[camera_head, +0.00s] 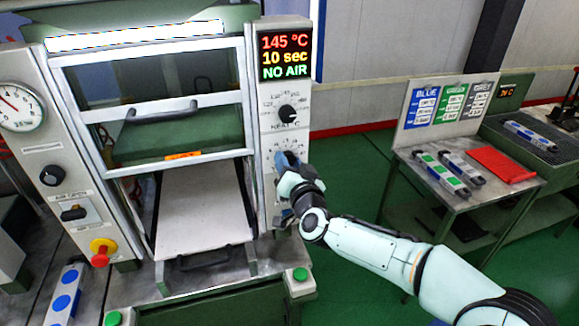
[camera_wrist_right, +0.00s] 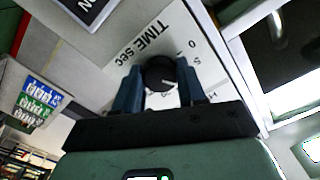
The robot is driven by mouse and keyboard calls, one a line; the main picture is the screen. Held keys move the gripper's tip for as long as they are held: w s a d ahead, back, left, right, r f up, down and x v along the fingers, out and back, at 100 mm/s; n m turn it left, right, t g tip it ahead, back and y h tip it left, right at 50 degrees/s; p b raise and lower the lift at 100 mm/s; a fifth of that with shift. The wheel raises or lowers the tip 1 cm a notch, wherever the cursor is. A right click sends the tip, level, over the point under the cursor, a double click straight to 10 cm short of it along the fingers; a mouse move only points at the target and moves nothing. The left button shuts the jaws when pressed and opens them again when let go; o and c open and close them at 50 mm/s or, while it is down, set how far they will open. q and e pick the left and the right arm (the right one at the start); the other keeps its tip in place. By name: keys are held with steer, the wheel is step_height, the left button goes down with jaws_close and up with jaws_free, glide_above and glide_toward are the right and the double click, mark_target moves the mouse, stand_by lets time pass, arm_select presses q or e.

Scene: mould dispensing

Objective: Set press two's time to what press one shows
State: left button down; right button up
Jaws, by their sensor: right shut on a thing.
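A press (camera_head: 120,27) fills the left of the head view. Its display (camera_head: 285,54) reads 145 °C, 10 sec, NO AIR. The pictures do not tell whether this is press one or two, and no second press display is readable. Below the display is the black HEAT knob (camera_head: 288,114). My right gripper (camera_head: 288,163) is at the panel below it. In the wrist view the black TIME sec knob (camera_wrist_right: 159,73) sits between the blue fingers of my right gripper (camera_wrist_right: 160,80), which are shut on it. A white pointer shows on the knob. My left gripper is not in view.
The press front has a gauge (camera_head: 20,107), a red knob (camera_head: 101,252) and a barred handle. Green floor lies between.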

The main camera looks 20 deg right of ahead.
stand_by(0.3)
steer(key=o, duration=1.1)
steer(key=shift+c, duration=0.2)
steer(key=shift+s, duration=0.1)
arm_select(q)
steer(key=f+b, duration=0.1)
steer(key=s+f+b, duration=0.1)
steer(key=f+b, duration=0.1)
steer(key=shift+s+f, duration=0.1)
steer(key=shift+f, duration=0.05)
arm_select(e)
steer(key=s, duration=1.3)
steer(key=shift+d, duration=0.2)
